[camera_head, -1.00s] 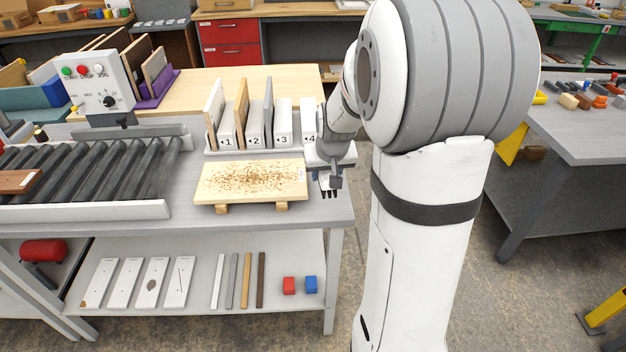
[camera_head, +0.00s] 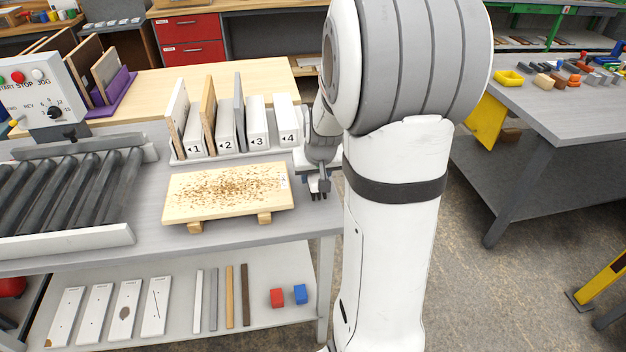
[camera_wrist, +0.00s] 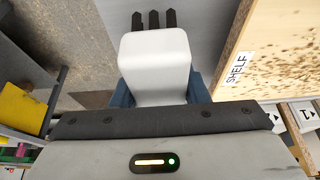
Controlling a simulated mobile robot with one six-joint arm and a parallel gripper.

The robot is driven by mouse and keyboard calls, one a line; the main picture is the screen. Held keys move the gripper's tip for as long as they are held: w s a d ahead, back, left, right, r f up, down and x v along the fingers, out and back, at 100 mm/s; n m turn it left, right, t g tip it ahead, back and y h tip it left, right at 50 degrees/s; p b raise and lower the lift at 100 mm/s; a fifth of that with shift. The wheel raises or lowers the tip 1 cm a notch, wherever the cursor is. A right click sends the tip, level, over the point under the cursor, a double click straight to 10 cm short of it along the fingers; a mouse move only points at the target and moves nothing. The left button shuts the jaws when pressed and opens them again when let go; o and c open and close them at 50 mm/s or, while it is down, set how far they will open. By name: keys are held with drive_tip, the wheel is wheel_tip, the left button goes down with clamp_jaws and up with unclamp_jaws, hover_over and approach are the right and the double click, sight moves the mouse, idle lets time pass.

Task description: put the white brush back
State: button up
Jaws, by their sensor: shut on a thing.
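The white brush (camera_wrist: 155,65) is between the fingers of my gripper (camera_wrist: 160,92), its dark bristles pointing away from the wrist. My gripper is shut on it. In the head view my gripper (camera_head: 318,178) hangs over the right end of the grey bench, just right of the board; the bristles (camera_head: 320,187) show below it, and most of the brush's white body is hidden there. I cannot tell whether the bristles touch the bench. The wooden board (camera_head: 215,210) lies on two blocks, its top scattered with brown crumbs. A "SHELF" label (camera_wrist: 238,68) is on its near end in the wrist view.
Behind the board stands a rack (camera_head: 225,153) with numbered slots holding upright panels. A roller conveyor (camera_head: 70,195) is to the left. The lower shelf (camera_head: 225,322) holds flat plates, strips, a red block (camera_head: 277,297) and a blue block (camera_head: 300,293). Another bench (camera_head: 555,115) is right.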

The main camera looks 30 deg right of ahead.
drive_tip(key=shift+f, duration=0.75)
drive_tip(key=shift+f, duration=0.25)
drive_tip(key=o, duration=1)
drive_tip(key=shift+r, duration=0.1)
drive_tip(key=shift+c, duration=0.2)
